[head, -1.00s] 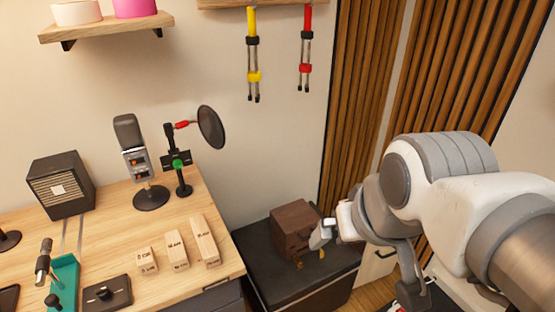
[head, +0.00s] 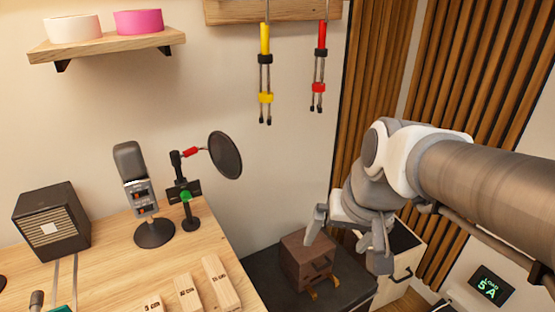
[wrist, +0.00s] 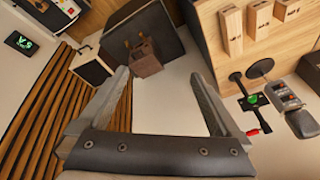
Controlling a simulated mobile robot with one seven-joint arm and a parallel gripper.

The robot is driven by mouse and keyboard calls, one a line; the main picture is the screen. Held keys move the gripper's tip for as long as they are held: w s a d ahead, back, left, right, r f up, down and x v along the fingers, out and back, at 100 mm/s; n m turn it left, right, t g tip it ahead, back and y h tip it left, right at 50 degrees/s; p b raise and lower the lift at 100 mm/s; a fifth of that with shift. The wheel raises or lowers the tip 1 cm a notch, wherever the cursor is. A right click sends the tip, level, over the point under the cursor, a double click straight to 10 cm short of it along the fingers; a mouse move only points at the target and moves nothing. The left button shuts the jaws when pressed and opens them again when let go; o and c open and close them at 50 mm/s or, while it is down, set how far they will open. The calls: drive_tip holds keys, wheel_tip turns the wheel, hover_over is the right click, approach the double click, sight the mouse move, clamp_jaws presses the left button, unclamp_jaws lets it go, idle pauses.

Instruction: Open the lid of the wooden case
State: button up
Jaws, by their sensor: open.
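The wooden case (head: 304,262) is a small dark-brown box with a handle on its front and tan-orange pieces at its lower front edge. Its lid looks shut. It sits on a dark-topped low unit (head: 262,278) in the lower middle of the head view. My gripper (head: 347,238) is open and empty, above and to the right of the case, with one finger overlapping its upper edge in the picture. In the wrist view the case (wrist: 146,64) shows beyond and between the open fingers (wrist: 161,76), apparently apart from them.
A wooden desk (head: 120,262) at left holds a microphone (head: 136,180), a pop filter (head: 225,155), a speaker box (head: 52,222) and labelled wooden blocks (head: 222,285). A white-sided cabinet (head: 405,268) stands right of the case. Yellow and red cables (head: 320,70) hang on the wall above.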

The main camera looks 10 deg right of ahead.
wheel_tip(320, 180, down, 4)
drive_tip(key=w+m+g+b, duration=0.1)
drive_tip(key=w+m, duration=0.1)
drive_tip(key=w, duration=0.1)
drive_tip(key=m+t+y+b, duration=0.6)
drive_tip(key=m+t+b, duration=0.9)
drive_tip(key=m, duration=1.2)
approach(325, 267)
drive_tip(key=shift+g, duration=0.7)
drive_tip(key=b+x, duration=0.1)
drive_tip(key=x, duration=0.2)
drive_tip(key=b+x, duration=0.1)
drive_tip(key=x, duration=0.3)
drive_tip(key=r+b+x, duration=0.1)
drive_tip(key=x, duration=0.2)
drive_tip(key=shift+w+d+b, duration=0.1)
drive_tip(key=shift+w+b, duration=0.2)
drive_tip(key=shift+b, duration=0.05)
drive_tip(key=shift+r, duration=0.1)
clamp_jaws()
